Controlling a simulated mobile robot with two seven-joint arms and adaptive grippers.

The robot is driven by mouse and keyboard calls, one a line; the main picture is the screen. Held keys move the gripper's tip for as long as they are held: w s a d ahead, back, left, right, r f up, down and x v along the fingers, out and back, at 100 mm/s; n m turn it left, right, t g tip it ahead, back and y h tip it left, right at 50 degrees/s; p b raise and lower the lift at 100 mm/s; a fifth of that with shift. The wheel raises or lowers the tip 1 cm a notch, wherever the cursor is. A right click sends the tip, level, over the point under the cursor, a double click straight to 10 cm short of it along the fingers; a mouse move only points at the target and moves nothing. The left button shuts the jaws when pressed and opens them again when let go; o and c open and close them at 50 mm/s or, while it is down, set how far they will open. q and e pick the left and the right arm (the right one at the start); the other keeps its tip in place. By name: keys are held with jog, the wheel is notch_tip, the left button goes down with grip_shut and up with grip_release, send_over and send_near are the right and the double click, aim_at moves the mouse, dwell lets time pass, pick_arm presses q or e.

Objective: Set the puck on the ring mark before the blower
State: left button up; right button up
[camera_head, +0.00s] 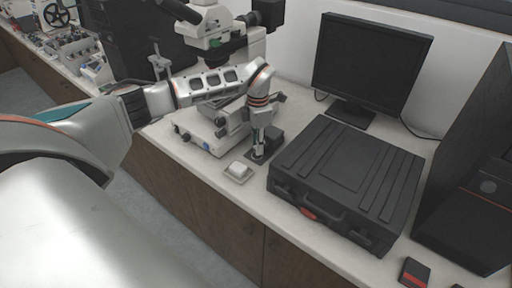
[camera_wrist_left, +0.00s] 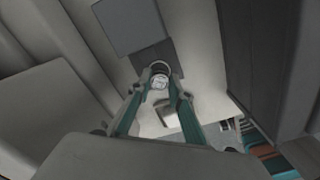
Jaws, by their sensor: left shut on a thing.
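My left gripper (camera_head: 259,152) points down at the bench, between the microscope and the black case. In the left wrist view its green-sided fingers (camera_wrist_left: 160,91) are shut on the puck (camera_wrist_left: 160,81), a small pale round piece. The ring mark (camera_wrist_left: 161,64) shows as a light circle on a dark pad (camera_wrist_left: 148,56), just beyond and partly behind the puck. Whether the puck touches the pad I cannot tell. The blower (camera_head: 273,138), a dark grey box, stands just behind the gripper; it also shows in the left wrist view (camera_wrist_left: 130,22).
A small tray (camera_head: 238,178) with a white block (camera_head: 239,168) lies in front of the gripper. The black case (camera_head: 345,178) is close on the right, the microscope (camera_head: 215,125) on the left. A monitor (camera_head: 370,62) stands behind.

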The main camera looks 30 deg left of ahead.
pick_arm(q)
jog(key=shift+f, duration=0.75)
jog(key=shift+w+a+f, duration=0.1)
jog(key=shift+w+f, duration=0.05)
jog(key=shift+f, duration=0.15)
pick_arm(e)
jog(key=shift+w+a, duration=0.15)
jog(key=shift+a, duration=0.2)
pick_arm(q)
jog(key=shift+r, duration=0.1)
jog(key=o, duration=0.9)
jog(key=shift+f, duration=0.2)
pick_arm(e)
jog(key=shift+d+f, duration=0.15)
jog(key=shift+d, duration=0.05)
pick_arm(q)
notch_tip(320, 180, up, 12)
jog(key=shift+r, duration=0.25)
pick_arm(e)
jog(key=shift+a, duration=0.1)
